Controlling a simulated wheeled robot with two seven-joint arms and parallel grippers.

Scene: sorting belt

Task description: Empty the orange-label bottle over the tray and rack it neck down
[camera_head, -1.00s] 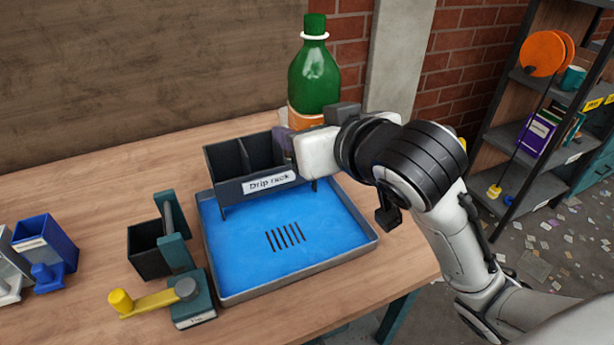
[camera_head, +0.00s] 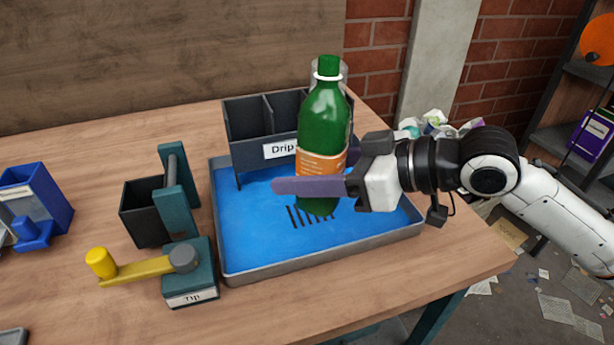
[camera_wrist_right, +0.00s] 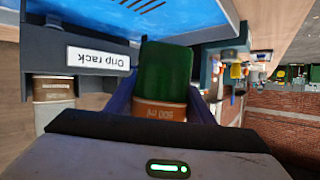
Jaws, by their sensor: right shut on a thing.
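The green bottle (camera_head: 323,124) has an orange label and a green cap. It stands upright, nearly vertical, in front of the drip rack (camera_head: 242,158) and over the blue tray (camera_head: 386,245). My right gripper (camera_head: 300,186) is shut on the bottle around its label, with one purple finger across its front. In the right wrist view the bottle's green body (camera_wrist_right: 166,68) and orange label show between the fingers. The rack has open compartments, and the bottle hides part of it. Whether the bottle's base touches the tray is unclear. My left gripper is not in view.
A teal stand with a yellow lever (camera_head: 140,272) and a black cup (camera_head: 143,213) are left of the tray. A blue bin (camera_head: 35,200) is farther left. A clear shape (camera_head: 343,72) shows behind the bottle's neck. The table's front middle is clear.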

